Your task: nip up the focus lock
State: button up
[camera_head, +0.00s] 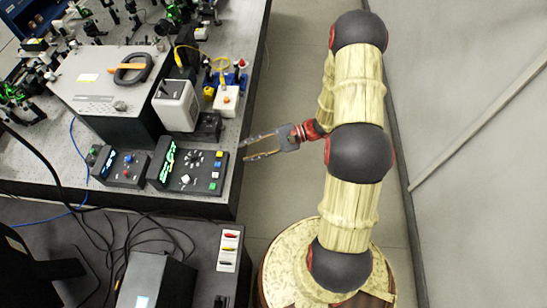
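I cannot pick out the focus lock with certainty; small knobs and fittings show on the bench, but none is clearly that part. My gripper (244,151) is at the right edge of the bench (228,205), its two fingers pointing left and spread apart with nothing between them. The fingertips are just right of a dark control box (190,166) with a green display and coloured buttons.
A smaller control box (120,167) sits left of the first. Behind them are a large grey instrument (100,100), a white-topped box (176,105) and yellow cables. Optics crowd the upper left. Black cables lie at lower left.

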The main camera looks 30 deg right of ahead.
jog(key=s+r+n+g+h+b, duration=0.1)
jog(key=s+r+n+g+h, duration=0.4)
jog(key=s+r+n+h, duration=0.4)
jog(key=s+r+h, duration=0.3)
jog(key=s+r, duration=0.3)
jog(key=shift+d, duration=0.35)
dwell(0.3)
dwell(0.5)
